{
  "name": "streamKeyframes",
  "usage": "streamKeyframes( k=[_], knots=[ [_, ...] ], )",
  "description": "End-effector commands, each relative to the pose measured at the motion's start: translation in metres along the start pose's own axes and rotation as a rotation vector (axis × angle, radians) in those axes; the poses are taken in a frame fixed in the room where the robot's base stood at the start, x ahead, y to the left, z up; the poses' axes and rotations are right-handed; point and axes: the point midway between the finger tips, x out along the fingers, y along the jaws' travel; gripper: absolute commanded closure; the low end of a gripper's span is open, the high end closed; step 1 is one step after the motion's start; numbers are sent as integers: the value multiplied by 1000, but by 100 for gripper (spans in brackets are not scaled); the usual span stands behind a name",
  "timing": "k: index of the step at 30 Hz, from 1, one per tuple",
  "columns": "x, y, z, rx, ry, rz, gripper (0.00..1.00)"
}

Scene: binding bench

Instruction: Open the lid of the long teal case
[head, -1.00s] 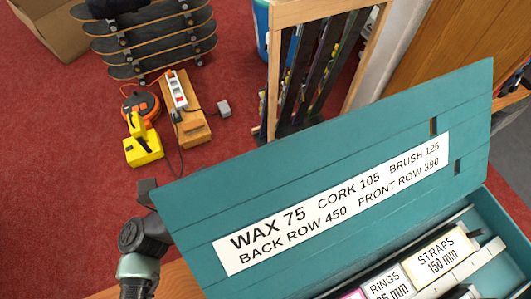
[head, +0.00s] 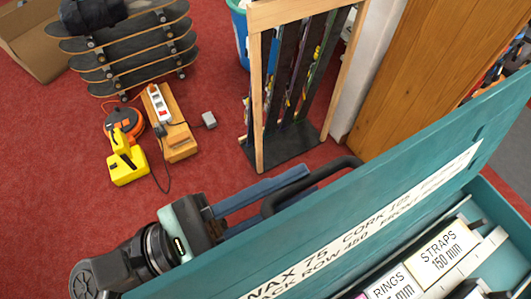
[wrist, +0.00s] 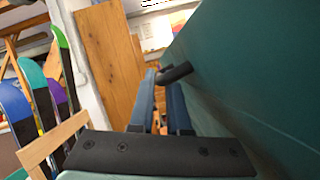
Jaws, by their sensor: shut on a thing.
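The long teal case (head: 510,205) is at the lower right of the head view, with its inside showing. Its teal lid (head: 430,150) stands raised and steep, the labelled inner face seen at a sharp slant. A black bar handle (head: 345,165) sticks out from the lid's outer side; in the wrist view the handle (wrist: 176,72) meets the teal surface. My gripper (head: 305,178) is beyond the lid, on its outer side, with its blue fingers shut on the handle. The lid partly hides the fingers in the head view.
Label blocks for straps (head: 440,250) and rings (head: 392,285) sit in the case. A wooden ski rack (head: 258,110) stands behind the lid.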

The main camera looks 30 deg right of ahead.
Motion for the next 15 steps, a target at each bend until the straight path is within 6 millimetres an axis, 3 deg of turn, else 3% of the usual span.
streamKeyframes(
  k=[12, 13, 15],
  knots=[
    [2, -6, 5, 37, 2, -17, 100],
    [2, -6, 5, 37, 2, -16, 82],
    [2, -6, 5, 36, 2, -16, 73]
  ],
)
